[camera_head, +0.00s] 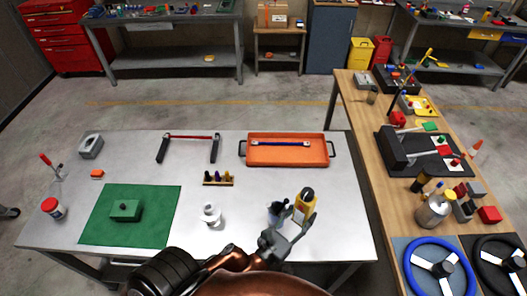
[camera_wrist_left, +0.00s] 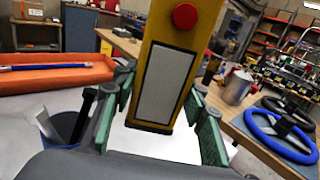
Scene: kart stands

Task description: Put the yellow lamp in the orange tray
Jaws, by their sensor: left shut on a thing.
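The yellow lamp (camera_head: 304,207) has a dark top and a pale panel. It is near the front right of the grey table, held roughly upright. My left gripper (camera_head: 297,222) is shut on it; the wrist view shows the green-padded fingers (camera_wrist_left: 158,112) on both sides of the lamp (camera_wrist_left: 188,22), whose red button faces the camera. I cannot tell whether its base touches the table. The tray also shows at left in the wrist view (camera_wrist_left: 60,82). My right gripper is not in view.
A dark blue cup (camera_head: 274,216) with tools stands just left of the lamp. A white mug-like item (camera_head: 211,214), a small rack (camera_head: 218,181) and a green mat (camera_head: 100,228) lie farther left. The table between lamp and tray looks clear. A wooden bench (camera_head: 375,150) stands at right.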

